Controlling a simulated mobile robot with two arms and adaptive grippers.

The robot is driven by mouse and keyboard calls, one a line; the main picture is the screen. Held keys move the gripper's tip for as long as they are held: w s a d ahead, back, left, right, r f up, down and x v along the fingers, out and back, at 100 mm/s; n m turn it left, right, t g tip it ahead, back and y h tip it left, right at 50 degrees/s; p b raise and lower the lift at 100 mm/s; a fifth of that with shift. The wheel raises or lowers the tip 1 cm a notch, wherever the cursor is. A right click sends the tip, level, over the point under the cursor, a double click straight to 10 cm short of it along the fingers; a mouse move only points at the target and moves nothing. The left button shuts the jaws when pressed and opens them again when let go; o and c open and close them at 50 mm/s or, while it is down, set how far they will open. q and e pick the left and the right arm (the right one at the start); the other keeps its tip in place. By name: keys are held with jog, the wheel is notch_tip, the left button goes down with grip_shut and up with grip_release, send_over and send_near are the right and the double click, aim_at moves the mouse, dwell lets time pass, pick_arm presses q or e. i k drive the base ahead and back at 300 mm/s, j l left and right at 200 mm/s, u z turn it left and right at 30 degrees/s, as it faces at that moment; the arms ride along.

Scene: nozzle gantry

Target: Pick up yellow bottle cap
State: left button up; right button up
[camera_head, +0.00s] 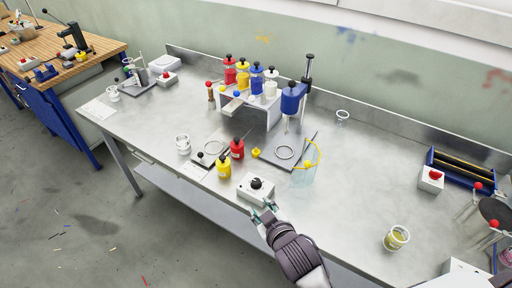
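A small yellow piece (256,153), which looks like the yellow bottle cap, sits on the steel table by the left edge of a dark plate (270,155). A yellow bottle (224,168) with a dark top and a red bottle (237,149) with a dark top stand to its left. My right gripper (264,211) is at the table's front edge, in front of a white box with a black knob (256,188). Its fingertips look apart with nothing between them. It is well short of the yellow piece. My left gripper is not in view.
A glass container with a yellow ring (314,153) stands right of the yellow piece. Behind is a white rack (262,106) with several coloured bottles and a blue dispenser (292,98). A cup of yellow liquid (396,238) stands front right. The table's middle right is clear.

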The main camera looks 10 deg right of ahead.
aim_at(255, 152)
jog(key=i+l, duration=0.2)
jog(key=i, duration=0.25)
jog(key=i+l, duration=0.15)
jog(key=i, duration=0.3)
